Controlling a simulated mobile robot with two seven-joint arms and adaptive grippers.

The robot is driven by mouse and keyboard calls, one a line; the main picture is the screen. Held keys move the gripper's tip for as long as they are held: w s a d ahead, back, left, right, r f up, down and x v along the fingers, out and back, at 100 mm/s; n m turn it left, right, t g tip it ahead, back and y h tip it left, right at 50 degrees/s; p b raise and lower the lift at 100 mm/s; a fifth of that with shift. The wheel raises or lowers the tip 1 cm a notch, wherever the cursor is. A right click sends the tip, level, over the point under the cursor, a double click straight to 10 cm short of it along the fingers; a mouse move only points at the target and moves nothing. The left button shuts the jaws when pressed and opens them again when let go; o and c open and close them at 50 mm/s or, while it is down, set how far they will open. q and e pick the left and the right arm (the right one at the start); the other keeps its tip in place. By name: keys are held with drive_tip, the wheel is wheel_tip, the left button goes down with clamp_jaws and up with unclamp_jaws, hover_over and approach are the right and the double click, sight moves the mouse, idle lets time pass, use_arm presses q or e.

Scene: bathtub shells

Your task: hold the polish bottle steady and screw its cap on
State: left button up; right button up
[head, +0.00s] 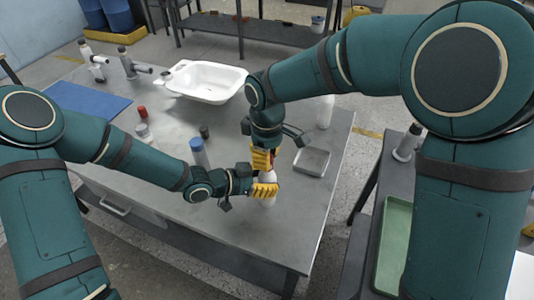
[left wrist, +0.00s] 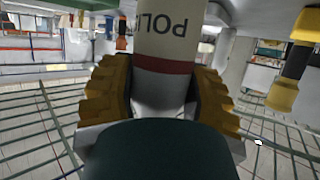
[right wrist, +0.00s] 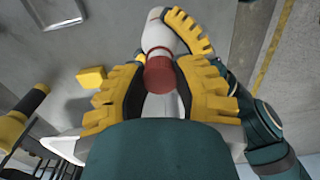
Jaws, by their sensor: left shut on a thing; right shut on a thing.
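The polish bottle (head: 269,202) is white and stands near the front edge of the grey table. In the left wrist view the bottle (left wrist: 170,38) shows black lettering and a dark red band. My left gripper (head: 264,190) is shut around its body from the side. My right gripper (head: 262,160) is directly above, pointing down, and is shut on the red cap (right wrist: 159,73). In the right wrist view the cap lines up with the bottle's top (right wrist: 156,38). Whether its thread is engaged cannot be told.
A shallow metal tray (head: 311,162) lies just right of the grippers. A white tub shell (head: 206,82) and blue mat (head: 92,108) lie farther back. A white bottle (head: 325,112) stands behind the tray.

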drive_tip(key=shift+f, duration=0.55)
idle(0.4)
drive_tip(key=o, duration=0.7)
drive_tip(key=shift+r, duration=0.1)
drive_tip(key=shift+r, duration=2.2)
